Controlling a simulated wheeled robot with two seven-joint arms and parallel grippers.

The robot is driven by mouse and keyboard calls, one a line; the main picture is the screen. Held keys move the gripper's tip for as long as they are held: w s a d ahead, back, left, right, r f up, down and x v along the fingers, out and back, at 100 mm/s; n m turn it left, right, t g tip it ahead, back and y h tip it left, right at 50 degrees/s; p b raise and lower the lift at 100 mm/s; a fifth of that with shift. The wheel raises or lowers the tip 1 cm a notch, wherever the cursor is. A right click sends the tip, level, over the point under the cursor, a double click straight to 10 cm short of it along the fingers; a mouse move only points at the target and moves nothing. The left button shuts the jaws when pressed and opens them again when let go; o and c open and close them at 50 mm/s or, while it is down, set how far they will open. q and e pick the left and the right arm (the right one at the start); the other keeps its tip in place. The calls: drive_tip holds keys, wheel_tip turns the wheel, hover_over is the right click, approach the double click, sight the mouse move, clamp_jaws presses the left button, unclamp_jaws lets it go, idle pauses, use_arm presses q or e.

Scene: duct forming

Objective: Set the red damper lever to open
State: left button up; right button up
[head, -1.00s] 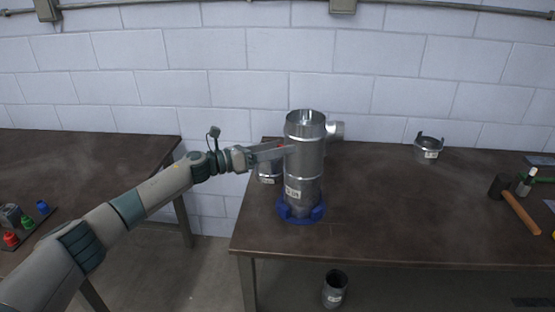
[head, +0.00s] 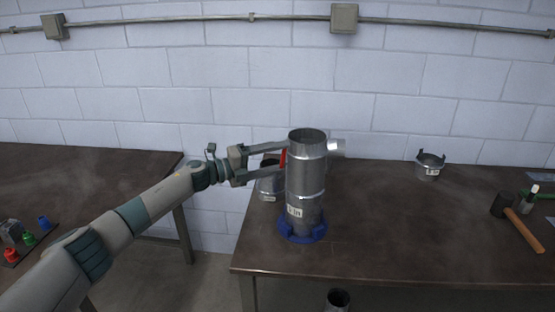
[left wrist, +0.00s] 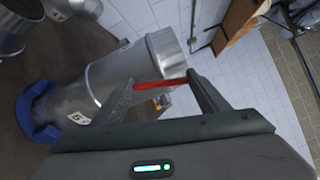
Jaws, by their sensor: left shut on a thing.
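The red damper lever (head: 283,158) is on the left side of an upright metal duct (head: 306,185). It looks roughly upright in the head view. The duct stands in a blue base ring (head: 302,232) on the right-hand table. My left gripper (head: 284,161) reaches in from the left, one finger above the other, with the lever between its fingertips. In the left wrist view the red lever (left wrist: 160,84) spans the gap between the two fingers, beside the duct (left wrist: 110,80). My right gripper is not in view.
A short metal duct piece (head: 269,186) stands behind the gripper. A notched metal collar (head: 430,170), a hammer (head: 520,222) and a small bottle (head: 529,198) are on the right of the table (head: 400,240). Another pipe (head: 338,300) is below the table edge.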

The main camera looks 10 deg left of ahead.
use_arm(q)
drive_tip(key=shift+w+a+n, duration=0.15)
drive_tip(key=shift+w+n, duration=0.1)
drive_tip(key=shift+n, duration=0.85)
drive_tip(key=shift+w+n, duration=0.1)
drive_tip(key=shift+n, duration=0.4)
drive_tip(key=o, duration=1.5)
drive_tip(key=shift+a, duration=0.1)
